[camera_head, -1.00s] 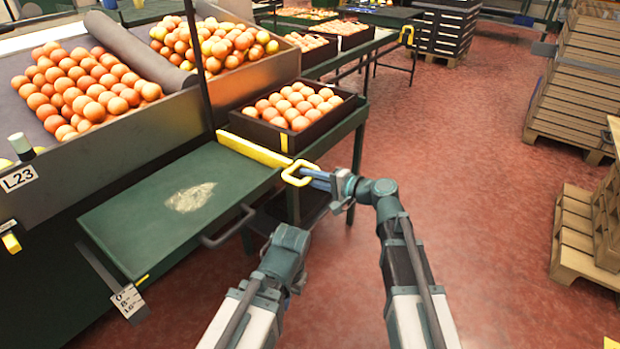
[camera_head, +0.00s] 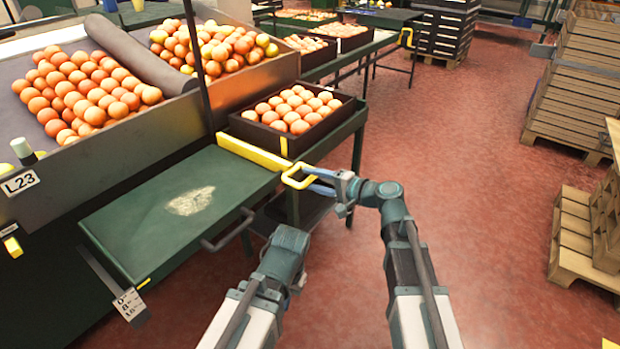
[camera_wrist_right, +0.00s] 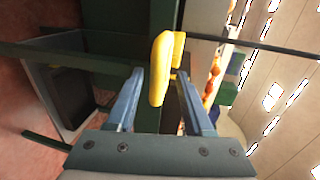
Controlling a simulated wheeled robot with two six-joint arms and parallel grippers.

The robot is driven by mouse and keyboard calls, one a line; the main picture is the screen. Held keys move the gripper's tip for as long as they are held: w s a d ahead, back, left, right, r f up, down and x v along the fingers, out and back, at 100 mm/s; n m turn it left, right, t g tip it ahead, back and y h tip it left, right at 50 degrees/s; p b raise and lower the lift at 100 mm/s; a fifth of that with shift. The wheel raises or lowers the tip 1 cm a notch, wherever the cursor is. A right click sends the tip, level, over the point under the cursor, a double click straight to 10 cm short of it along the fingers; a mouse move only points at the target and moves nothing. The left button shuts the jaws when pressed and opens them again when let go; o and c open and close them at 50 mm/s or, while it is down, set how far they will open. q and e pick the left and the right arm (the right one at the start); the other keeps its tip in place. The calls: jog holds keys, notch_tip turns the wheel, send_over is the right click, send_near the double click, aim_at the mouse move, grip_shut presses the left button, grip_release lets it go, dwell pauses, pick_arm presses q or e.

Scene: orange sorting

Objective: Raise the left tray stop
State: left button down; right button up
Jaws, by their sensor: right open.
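The tray stop is a yellow bar (camera_head: 255,152) lying along the far right edge of the green tray table (camera_head: 150,235), with a yellow loop handle (camera_head: 298,176) at its right end. My right gripper (camera_head: 313,182) is at this handle, its blue fingers open. In the right wrist view, the handle (camera_wrist_right: 160,70) stands between the spread fingertips of the gripper (camera_wrist_right: 160,74), with gaps showing on both sides. My left arm shows at the bottom centre of the head view, but its jaws do not show.
A dark crate of oranges (camera_head: 292,143) stands just behind the bar. A sloped bin of oranges (camera_head: 130,130) is at the left. A dark grab bar (camera_head: 228,230) juts from the tray table's near edge. Red floor is clear at the right, before wooden pallets (camera_head: 575,240).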

jog(key=p+v, duration=0.2)
jog(key=v, duration=1)
jog(key=shift+d, duration=0.2)
jog(key=shift+s+a, duration=0.1)
jog(key=shift+s, duration=0.05)
jog(key=s+a+f+n+g+h, duration=0.5)
jog(key=s+a+f+n+g, duration=0.15)
jog(key=s+a+f, duration=0.45)
jog(key=s+d+f+n+g+h, duration=0.3)
jog(key=s+d+f+n+h, duration=0.25)
jog(key=s+h, duration=0.3)
notch_tip(320, 180, up, 34)
jog(key=m+p, duration=0.1)
jog(key=p, duration=3.4)
jog(key=shift+w+d, duration=0.25)
jog(key=shift+w, duration=0.1)
jog(key=shift+f, duration=0.15)
